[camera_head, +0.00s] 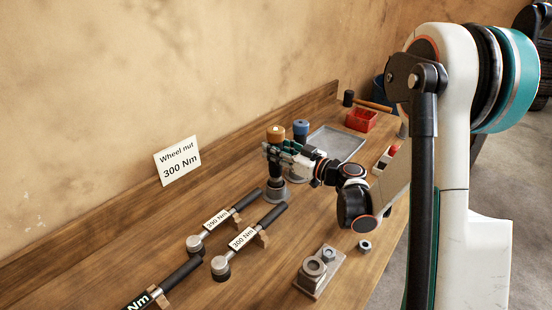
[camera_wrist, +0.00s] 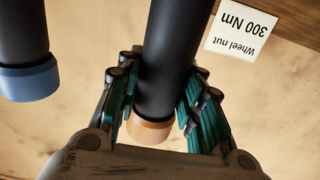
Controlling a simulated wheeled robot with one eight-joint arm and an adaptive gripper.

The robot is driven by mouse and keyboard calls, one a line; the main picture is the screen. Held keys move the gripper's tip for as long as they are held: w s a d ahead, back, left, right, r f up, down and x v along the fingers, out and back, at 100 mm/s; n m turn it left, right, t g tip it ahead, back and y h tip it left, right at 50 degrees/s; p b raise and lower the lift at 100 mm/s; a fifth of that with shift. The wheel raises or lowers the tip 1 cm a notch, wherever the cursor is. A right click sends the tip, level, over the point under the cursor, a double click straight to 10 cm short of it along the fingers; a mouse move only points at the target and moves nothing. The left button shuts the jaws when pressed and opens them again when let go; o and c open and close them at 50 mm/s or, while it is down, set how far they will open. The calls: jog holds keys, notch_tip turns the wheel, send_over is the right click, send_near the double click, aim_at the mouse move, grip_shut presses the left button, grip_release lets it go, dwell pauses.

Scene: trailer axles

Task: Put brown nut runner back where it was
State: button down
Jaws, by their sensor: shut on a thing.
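The brown nut runner (camera_head: 275,134) is upright on the workbench side near the wall, with a brown cap on top and a dark body. My gripper (camera_head: 283,155) is shut around its dark body just below the cap. In the wrist view the body (camera_wrist: 168,60) runs between the green-padded fingers (camera_wrist: 158,100), with the brown cap beyond them. Its lower end is over or in a grey round base (camera_head: 273,198); I cannot tell whether it is fully seated. A blue-capped nut runner (camera_head: 300,128) stands just to its right, also seen in the wrist view (camera_wrist: 28,82).
A grey tray (camera_head: 338,145), red bin (camera_head: 361,120) and mallet (camera_head: 370,104) are at the back. Torque wrenches (camera_head: 240,238) with 300 Nm and other tags lie at the front left. A "Wheel nut 300 Nm" sign (camera_head: 177,161) is behind.

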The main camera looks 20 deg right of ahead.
jog(key=shift+f+b, duration=0.45)
jog(key=shift+f, duration=0.85)
jog(key=shift+f, duration=0.2)
jog(key=c, duration=1.1)
grip_release()
jog(key=p+v, duration=0.2)
jog(key=v, duration=0.5)
jog(key=shift+s, duration=0.35)
